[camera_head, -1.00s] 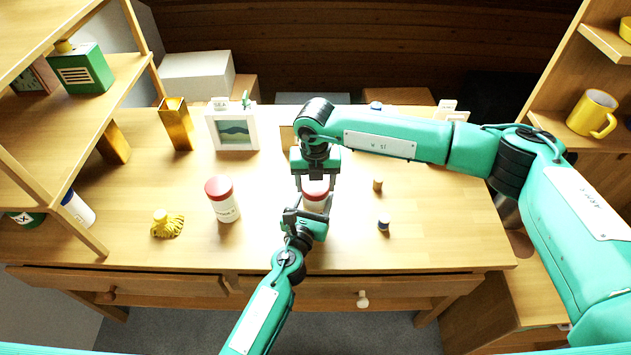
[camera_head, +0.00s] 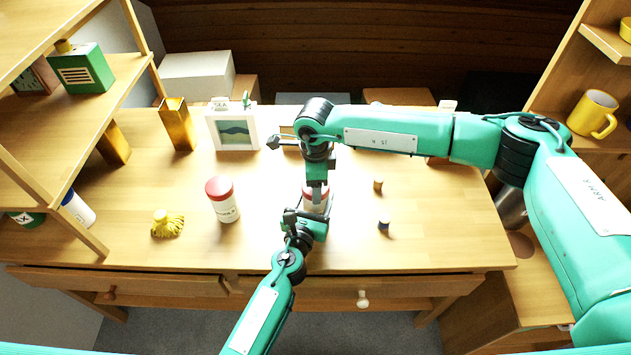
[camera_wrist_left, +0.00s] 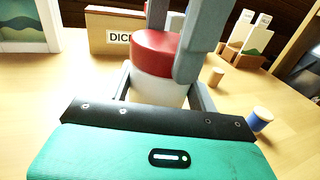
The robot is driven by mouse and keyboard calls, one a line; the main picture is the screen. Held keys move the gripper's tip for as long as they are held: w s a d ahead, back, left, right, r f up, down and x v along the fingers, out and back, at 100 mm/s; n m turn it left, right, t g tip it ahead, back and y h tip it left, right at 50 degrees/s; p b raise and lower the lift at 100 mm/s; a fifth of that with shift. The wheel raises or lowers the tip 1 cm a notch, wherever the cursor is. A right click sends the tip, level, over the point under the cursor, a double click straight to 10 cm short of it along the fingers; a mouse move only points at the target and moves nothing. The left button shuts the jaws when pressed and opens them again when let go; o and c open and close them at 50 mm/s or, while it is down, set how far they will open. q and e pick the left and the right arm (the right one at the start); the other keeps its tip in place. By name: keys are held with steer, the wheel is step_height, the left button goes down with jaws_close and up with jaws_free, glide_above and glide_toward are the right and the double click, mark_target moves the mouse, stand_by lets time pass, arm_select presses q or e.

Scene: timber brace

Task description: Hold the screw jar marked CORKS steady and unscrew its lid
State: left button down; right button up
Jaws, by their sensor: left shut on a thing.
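A white jar with a red lid (camera_wrist_left: 157,52) stands on the desk, held low by my left gripper (camera_head: 309,212), which is shut on its body. The jar body (camera_wrist_left: 160,90) shows white in the left wrist view; no marking on it is visible. My right gripper (camera_wrist_left: 180,45) points down from above, its grey fingers at opposite sides of the lid, one behind and one in front. They look apart, though contact with the lid is hard to judge. In the head view the arms cover most of this jar. The lid sits on the jar.
A second red-lidded jar (camera_head: 223,200) with an unreadable label stands left. A yellow tasselled thing (camera_head: 168,225), a picture frame (camera_head: 234,132) and two small corks or spools (camera_head: 378,185) (camera_head: 384,224) are nearby. A box marked DIC (camera_wrist_left: 112,35) stands behind. The front desk is clear.

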steer(key=n, duration=0.7)
steer(key=shift+n, duration=0.4)
steer(key=n, duration=1.8)
steer(key=shift+r, duration=0.1)
steer(key=shift+r, duration=0.1)
steer(key=shift+r, duration=1)
